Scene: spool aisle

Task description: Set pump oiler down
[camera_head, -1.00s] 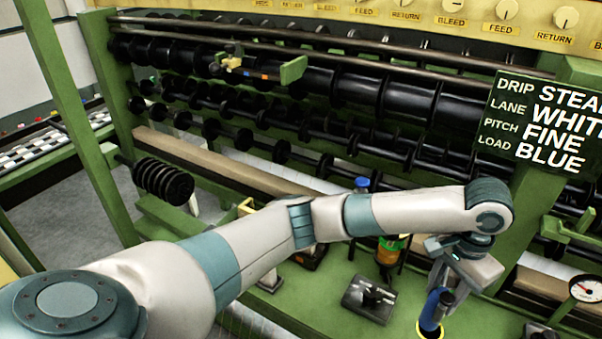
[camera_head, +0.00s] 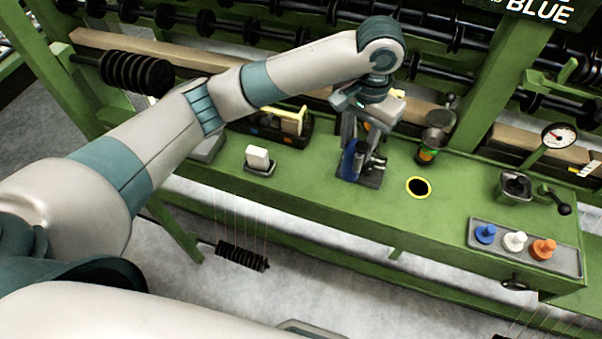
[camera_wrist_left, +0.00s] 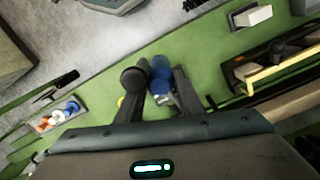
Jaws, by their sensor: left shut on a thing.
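My left gripper (camera_head: 357,145) reaches down over the green bench and is shut on the pump oiler (camera_head: 352,160), a blue body seen upright between the fingers. The oiler is low at the dark metal plate (camera_head: 372,180) on the bench; I cannot tell whether its base touches. In the left wrist view the blue oiler (camera_wrist_left: 160,75) shows between the fingers of the gripper (camera_wrist_left: 158,100), with a dark round part at the left finger. The gripper hides part of the oiler. My right gripper is not in view.
A yellow-ringed dark hole (camera_head: 418,188) lies right of the plate. An orange and green container (camera_head: 427,155) stands behind it. A tray (camera_head: 525,247) with blue, white and orange knobbed pieces is at right. A white block (camera_head: 257,158) stands left. Bench between hole and tray is clear.

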